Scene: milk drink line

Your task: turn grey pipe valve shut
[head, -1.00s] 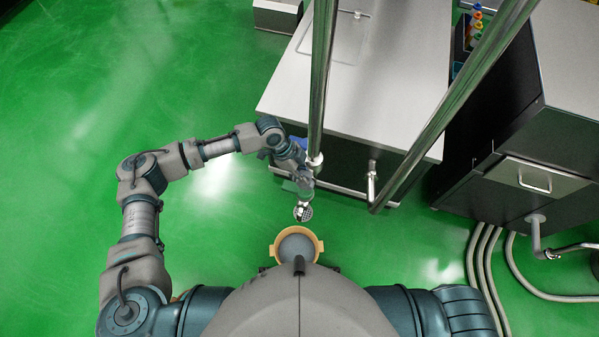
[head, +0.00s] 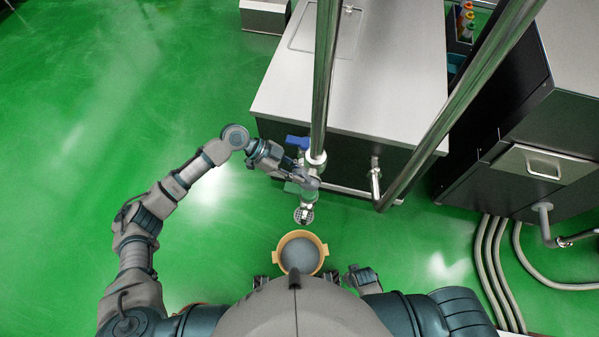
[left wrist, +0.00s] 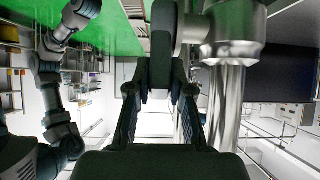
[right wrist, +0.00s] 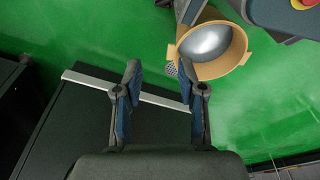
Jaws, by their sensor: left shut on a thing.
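The grey pipe (head: 323,85) comes down past the bench front to a pale valve fitting (head: 317,158). A blue part (head: 298,142) shows just left of the fitting. My left gripper (head: 306,182) is just below and beside the fitting. In the left wrist view, its fingers (left wrist: 160,88) are shut on a dark valve lever (left wrist: 162,60), which joins the shiny pipe (left wrist: 229,75) at right. The lever's exact angle is hard to tell. My right gripper (right wrist: 160,72) is open and empty.
A steel-topped bench (head: 385,60) stands behind the pipe. A second pipe (head: 455,110) slants down at right, near a black cabinet (head: 500,180). Green floor is clear at left.

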